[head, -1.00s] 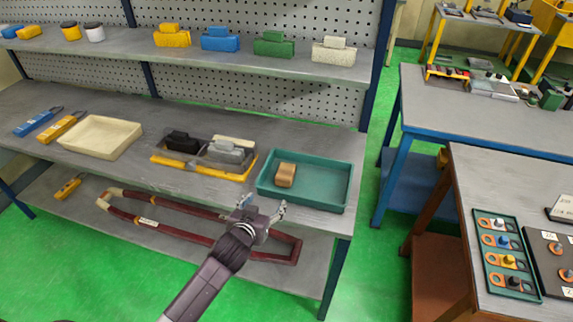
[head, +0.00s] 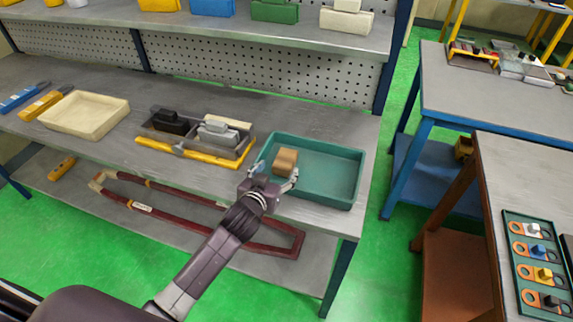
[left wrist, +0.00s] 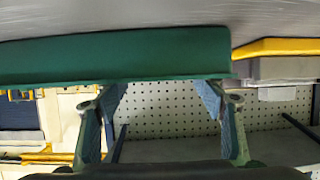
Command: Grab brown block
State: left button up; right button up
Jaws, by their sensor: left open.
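The brown block (head: 285,159) lies in the left part of the green tray (head: 341,184) on the middle shelf. My left gripper (head: 275,173) is open and empty at the tray's front left edge, just in front of the block as seen in the head view. Whether it is above the rim or before it is hard to tell. My right gripper does not show.
Left of the tray is a yellow-edged holder (head: 190,152) with black and grey blocks. A cream tray (head: 84,115) is further left. The upper shelf (head: 250,35) overhangs the back. A dark red frame (head: 190,212) lies on the shelf below. Tables stand to the right.

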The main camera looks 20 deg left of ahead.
aim_at(285, 160)
pick_arm(q)
jog(key=shift+r+x, duration=0.2)
jog(key=shift+x, duration=0.75)
jog(key=x, duration=0.1)
jog(key=p+x, duration=0.1)
jog(key=x, duration=0.1)
jog(key=shift+w+d+r, duration=0.2)
jog(key=shift+w+d, duration=0.05)
jog(key=shift+w, duration=0.3)
jog(key=shift+w+f+p, duration=0.3)
jog(key=shift+w, duration=0.3)
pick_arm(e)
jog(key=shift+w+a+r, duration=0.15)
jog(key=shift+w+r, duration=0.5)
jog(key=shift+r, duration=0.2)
pick_arm(q)
jog(key=shift+c, duration=0.8)
jog(key=c, duration=1.2)
jog(key=shift+r, duration=0.1)
jog(key=shift+c, duration=0.2)
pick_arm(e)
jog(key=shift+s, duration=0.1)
